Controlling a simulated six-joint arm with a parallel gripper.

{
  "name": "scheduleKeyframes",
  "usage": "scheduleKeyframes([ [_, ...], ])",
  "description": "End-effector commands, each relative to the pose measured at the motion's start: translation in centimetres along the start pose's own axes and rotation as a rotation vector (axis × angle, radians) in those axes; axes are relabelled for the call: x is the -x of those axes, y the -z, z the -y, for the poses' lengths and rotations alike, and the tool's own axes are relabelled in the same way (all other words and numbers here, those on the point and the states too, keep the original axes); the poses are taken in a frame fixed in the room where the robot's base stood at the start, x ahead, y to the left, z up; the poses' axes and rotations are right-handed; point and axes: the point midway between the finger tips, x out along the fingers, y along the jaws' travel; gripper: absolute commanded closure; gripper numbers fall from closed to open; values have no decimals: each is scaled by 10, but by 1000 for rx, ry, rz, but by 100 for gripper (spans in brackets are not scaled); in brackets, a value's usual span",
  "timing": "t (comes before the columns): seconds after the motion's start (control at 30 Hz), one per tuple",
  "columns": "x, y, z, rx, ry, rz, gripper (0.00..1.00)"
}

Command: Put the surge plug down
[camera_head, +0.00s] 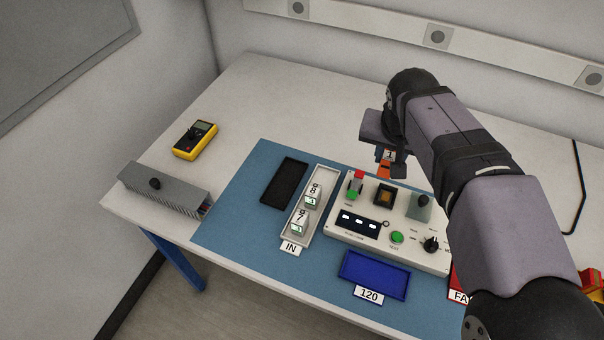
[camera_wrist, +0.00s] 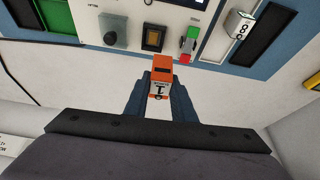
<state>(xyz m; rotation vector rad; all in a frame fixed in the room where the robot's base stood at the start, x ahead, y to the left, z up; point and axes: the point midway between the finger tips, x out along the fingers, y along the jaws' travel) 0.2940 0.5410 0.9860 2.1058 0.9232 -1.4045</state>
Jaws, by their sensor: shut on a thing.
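My gripper (camera_wrist: 161,92) is shut on the surge plug (camera_wrist: 161,74), an orange and white block with a "1" on its label. In the head view my gripper (camera_head: 385,152) holds the surge plug (camera_head: 384,168) behind the white test panel (camera_head: 345,225). The plug appears to be above the table and apart from the panel. The panel carries a dark socket with an amber rim (camera_head: 384,196), a red-and-green part (camera_head: 355,184), a display, a green button and a black knob. My arm hides part of the table on the right.
An IN tray (camera_head: 325,186) holds two white plugs. An empty black tray (camera_head: 285,182) lies left of it. A blue tray (camera_head: 373,275) marked 120 is in front. A partly hidden red tray (camera_head: 457,281) is at right. A yellow multimeter (camera_head: 195,139) and grey finned block (camera_head: 165,190) stand left.

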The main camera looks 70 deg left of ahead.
Motion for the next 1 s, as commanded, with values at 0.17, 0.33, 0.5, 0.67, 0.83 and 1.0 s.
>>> scheduleKeyframes([
  [0.17, -9, -30, 49, 89, 32, 8, 100],
  [0.33, -22, -62, 111, 184, 73, 6, 100],
  [0.5, -29, -83, 168, 260, 106, 4, 100],
  [0.67, -32, -84, 203, 347, 145, 0, 100],
  [0.83, -23, -70, 220, 425, 179, 0, 100],
  [1.0, -9, -58, 234, 526, 220, 0, 100],
])
